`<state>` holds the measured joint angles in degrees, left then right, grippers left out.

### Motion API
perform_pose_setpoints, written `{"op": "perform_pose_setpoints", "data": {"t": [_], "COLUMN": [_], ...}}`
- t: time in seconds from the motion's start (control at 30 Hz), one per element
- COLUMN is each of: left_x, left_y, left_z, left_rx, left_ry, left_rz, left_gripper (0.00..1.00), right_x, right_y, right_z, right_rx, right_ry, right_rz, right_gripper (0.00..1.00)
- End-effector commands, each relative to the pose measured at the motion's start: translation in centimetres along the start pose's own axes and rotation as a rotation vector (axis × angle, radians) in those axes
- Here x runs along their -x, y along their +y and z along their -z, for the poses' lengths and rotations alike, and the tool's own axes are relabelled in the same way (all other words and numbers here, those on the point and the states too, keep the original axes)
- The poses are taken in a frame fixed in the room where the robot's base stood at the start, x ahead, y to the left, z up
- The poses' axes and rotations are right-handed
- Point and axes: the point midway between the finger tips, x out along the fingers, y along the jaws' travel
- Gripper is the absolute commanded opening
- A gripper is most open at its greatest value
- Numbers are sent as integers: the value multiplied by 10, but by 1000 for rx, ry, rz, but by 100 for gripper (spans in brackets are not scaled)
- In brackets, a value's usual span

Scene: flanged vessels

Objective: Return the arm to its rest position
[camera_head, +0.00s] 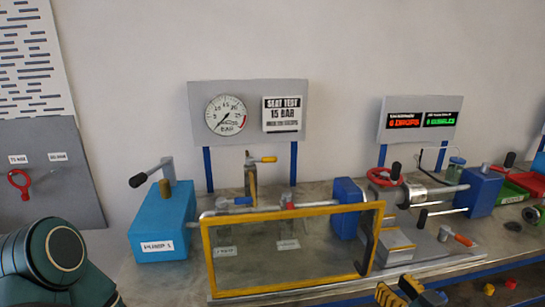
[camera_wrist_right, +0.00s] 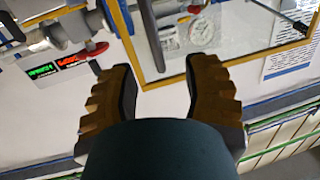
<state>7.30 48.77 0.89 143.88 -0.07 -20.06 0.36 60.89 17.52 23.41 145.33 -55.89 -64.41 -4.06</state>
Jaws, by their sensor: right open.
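My right gripper (camera_head: 402,291) shows at the bottom right of the head view, in front of the bench edge, with only its yellow ribbed fingers in sight. In the right wrist view the same gripper (camera_wrist_right: 157,72) has its two fingers wide apart with nothing between them. The yellow-framed clear guard (camera_head: 207,262) stands in front of the rig in the head view. Its frame (camera_wrist_right: 134,52) also shows beyond the fingers in the right wrist view. A teal part of my arm is at the lower left of the head view; my left gripper is out of view.
The bench holds a blue pump (camera_head: 160,228), a red handwheel (camera_head: 384,176), an orange-handled lever (camera_head: 463,240) and a green tray (camera_head: 511,193). A gauge panel (camera_head: 250,92) and a display panel (camera_head: 420,137) stand behind. Small coloured pieces (camera_head: 489,289) lie at the bottom right.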

Motion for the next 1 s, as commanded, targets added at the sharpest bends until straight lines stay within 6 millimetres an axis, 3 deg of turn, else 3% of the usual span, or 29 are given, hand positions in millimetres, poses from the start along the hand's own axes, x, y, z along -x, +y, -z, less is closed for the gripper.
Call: {"op": "perform_pose_setpoints", "data": {"t": [0.13, 0.3, 0.5, 0.6, 0.8, 1.0], "left_x": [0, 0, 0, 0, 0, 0], "left_y": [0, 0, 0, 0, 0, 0], "left_z": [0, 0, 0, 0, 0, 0], "left_rx": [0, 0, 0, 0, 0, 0], "left_ry": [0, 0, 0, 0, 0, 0], "left_rz": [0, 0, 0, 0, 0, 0], "left_gripper": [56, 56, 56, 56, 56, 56], "right_x": [-28, -41, -17, 4, 34, 40], "right_y": [-28, -80, -152, -180, -207, -211], "right_z": [-57, -137, -222, -250, -278, -282], "right_rx": [-161, -331, -456, -483, -502, -506], "right_ry": [-191, -501, -903, -1075, -1272, -1305], "right_rz": [-1, -2, -12, -29, -68, -80], "right_gripper": [48, 48, 48, 48, 48, 48]}}
